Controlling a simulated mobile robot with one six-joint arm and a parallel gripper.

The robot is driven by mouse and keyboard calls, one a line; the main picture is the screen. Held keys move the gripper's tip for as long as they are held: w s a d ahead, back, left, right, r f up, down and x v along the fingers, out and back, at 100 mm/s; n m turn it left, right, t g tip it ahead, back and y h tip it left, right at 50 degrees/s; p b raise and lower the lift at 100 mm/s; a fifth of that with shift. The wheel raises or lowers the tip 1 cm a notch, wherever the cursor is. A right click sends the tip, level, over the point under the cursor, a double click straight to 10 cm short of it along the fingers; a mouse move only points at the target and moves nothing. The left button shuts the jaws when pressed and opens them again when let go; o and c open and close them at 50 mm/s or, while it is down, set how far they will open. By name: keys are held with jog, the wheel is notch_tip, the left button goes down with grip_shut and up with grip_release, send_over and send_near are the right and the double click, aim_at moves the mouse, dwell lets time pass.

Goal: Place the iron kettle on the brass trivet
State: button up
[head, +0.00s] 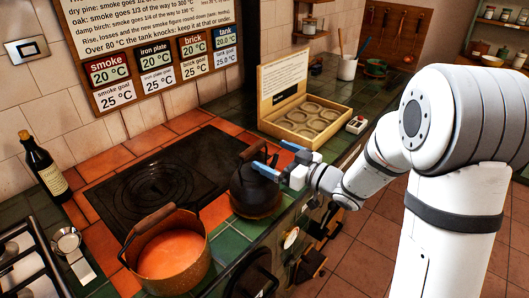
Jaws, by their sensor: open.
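The black iron kettle (255,198) stands upright on the tiles at the right end of the dark iron plate (125,190). Its arched handle rises toward my gripper (271,157). My gripper is open, with its blue-tipped fingers at the upper right of the kettle, close to the handle. I cannot tell whether a finger touches the handle. The nearer finger covers part of the kettle's top. I cannot make out a brass trivet for certain in this view.
A copper pot (192,274) of orange liquid stands at the front. A dark bottle (45,170) and a small round metal item (68,241) are at left. A wooden box (270,124) with rings stands behind the kettle. Hanging items line the counter's front edge.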

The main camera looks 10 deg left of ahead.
jog(key=s+d+m+t+h, duration=0.1)
jog(key=d+m+t+h, duration=0.2)
jog(key=d+m+h, duration=0.9)
jog(key=s+d+g+h, duration=0.1)
jog(key=s+d+g, duration=0.2)
jog(key=s, duration=0.4)
jog(key=s+d+f+g+h, duration=0.1)
jog(key=s+d+g, duration=0.2)
jog(key=s, duration=0.5)
jog(key=s+d+g+h, duration=0.1)
jog(key=s+d+g, duration=0.1)
jog(key=s+d, duration=0.2)
jog(key=s, duration=0.3)
jog(key=shift+s+d+f+g+h, duration=0.2)
jog(key=shift+d+g+h, duration=0.05)
jog(key=shift+g+h, duration=0.15)
